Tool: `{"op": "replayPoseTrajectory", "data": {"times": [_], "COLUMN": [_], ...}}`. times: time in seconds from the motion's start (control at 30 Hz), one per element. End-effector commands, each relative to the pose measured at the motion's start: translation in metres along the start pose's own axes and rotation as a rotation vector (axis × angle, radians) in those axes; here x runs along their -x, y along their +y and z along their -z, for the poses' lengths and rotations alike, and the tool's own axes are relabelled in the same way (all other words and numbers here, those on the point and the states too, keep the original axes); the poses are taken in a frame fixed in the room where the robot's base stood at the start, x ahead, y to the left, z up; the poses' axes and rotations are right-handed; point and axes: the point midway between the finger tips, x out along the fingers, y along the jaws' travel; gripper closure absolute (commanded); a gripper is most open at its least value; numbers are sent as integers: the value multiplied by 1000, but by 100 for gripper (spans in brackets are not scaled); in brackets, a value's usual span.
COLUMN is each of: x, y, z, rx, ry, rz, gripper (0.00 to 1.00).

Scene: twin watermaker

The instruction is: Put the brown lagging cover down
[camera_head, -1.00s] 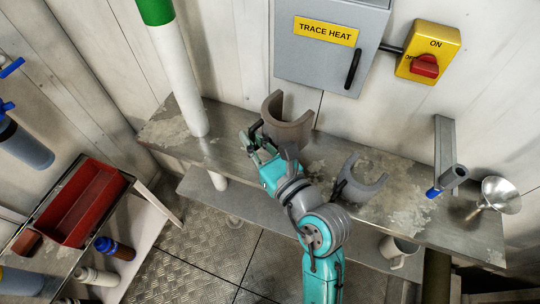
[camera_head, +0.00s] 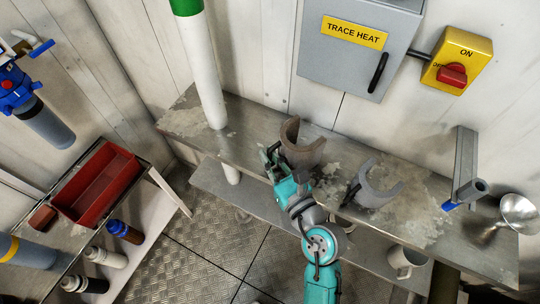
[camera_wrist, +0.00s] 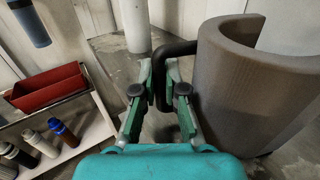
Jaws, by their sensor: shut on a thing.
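The brown lagging cover (camera_head: 302,150) is a thick C-shaped shell with a black handle. It stands upright at the metal bench (camera_head: 250,136), left of the grey cover. My gripper (camera_head: 274,157) is shut on its handle, at the cover's left side. In the wrist view the cover (camera_wrist: 245,90) fills the right side, and my fingers (camera_wrist: 160,80) close around the black handle. Its lower edge is close to the bench, but I cannot tell whether it touches.
A grey C-shaped cover (camera_head: 376,188) lies on the bench to the right. A white pipe (camera_head: 208,85) rises through the bench at left. A grey bracket (camera_head: 466,170) and metal funnel (camera_head: 518,214) are at the right end. The TRACE HEAT box (camera_head: 355,50) hangs behind.

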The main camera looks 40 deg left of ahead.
Motion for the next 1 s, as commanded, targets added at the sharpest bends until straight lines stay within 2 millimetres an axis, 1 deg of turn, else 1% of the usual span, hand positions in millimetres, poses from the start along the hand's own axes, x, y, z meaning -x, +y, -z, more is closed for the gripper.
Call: {"op": "replayPoseTrajectory", "data": {"times": [0.07, 0.1, 0.2, 0.47, 0.57, 0.63, 0.77, 1.0], "x": [0, 0, 0, 0, 0, 6, 25, 75], "y": [0, 0, 0, 0, 0, -1, -1, -1], "z": [2, 3, 2, 2, -1, 0, 1, 0], "rx": [0, 0, 0, 0, 1, -1, -1, -2], "ry": [-1, 0, 0, 0, 0, 2, 2, 2], "rz": [0, 0, 0, 0, 0, 2, 3, 5], "gripper": [100, 87, 64, 64, 64, 64, 64, 64]}}
